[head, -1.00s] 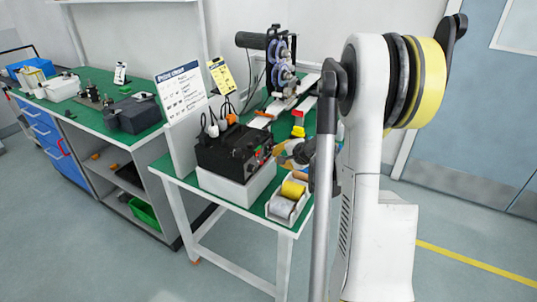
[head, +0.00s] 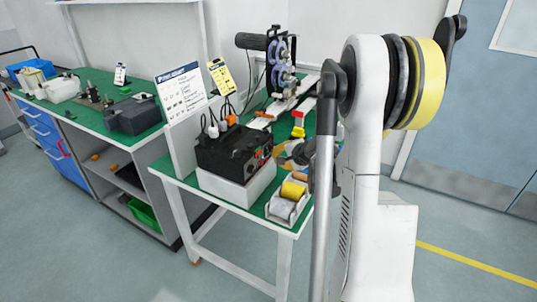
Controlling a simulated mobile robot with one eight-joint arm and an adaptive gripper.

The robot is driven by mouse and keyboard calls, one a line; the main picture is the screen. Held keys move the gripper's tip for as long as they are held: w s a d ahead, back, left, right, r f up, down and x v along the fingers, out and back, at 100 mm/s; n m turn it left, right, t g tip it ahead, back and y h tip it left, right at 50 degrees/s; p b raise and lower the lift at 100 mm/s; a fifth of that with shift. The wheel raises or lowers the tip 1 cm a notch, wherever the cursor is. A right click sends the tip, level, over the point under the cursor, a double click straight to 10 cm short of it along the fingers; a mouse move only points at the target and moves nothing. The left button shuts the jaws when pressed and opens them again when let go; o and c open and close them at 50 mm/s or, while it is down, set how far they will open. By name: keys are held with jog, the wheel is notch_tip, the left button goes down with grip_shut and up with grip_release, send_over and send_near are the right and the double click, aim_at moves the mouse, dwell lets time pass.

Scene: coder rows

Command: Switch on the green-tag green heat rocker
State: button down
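A black power box (head: 228,155) sits on a white block (head: 238,186) at the near end of the green-topped bench. Its right-hand face carries small controls (head: 264,152) with red and orange spots. They are too small to tell which is the green-tag green heat rocker or how it is set. My gripper (head: 287,151) is just right of that face, at about the height of the controls. It appears apart from the box. My arm partly hides it, and its finger opening cannot be made out.
A white tray (head: 275,218) with yellow and grey spools stands right of the box. Plugs with cables (head: 213,129) rise from the box top. A sign (head: 182,93) stands behind it. A red and yellow item (head: 298,125) and a reel stand (head: 281,60) are farther back.

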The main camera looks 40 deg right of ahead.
jog(key=shift+w, duration=0.15)
dwell(0.3)
jog(key=shift+w+a, duration=0.15)
jog(key=shift+w, duration=0.1)
jog(key=shift+w+a+f, duration=0.1)
jog(key=shift+w+a, duration=0.05)
jog(key=shift+w, duration=0.15)
dwell(0.6)
jog(key=shift+s+d+b, duration=0.3)
jog(key=shift+s, duration=0.45)
jog(key=shift+s+d+r, duration=0.15)
jog(key=shift+s+d, duration=0.15)
jog(key=shift+s, duration=0.45)
jog(key=shift+s+d+r, duration=0.2)
jog(key=shift+s+d, duration=0.15)
jog(key=shift+s, duration=0.4)
jog(key=shift+s+d+r, duration=0.15)
jog(key=shift+s+d, duration=0.15)
jog(key=shift+s, duration=0.45)
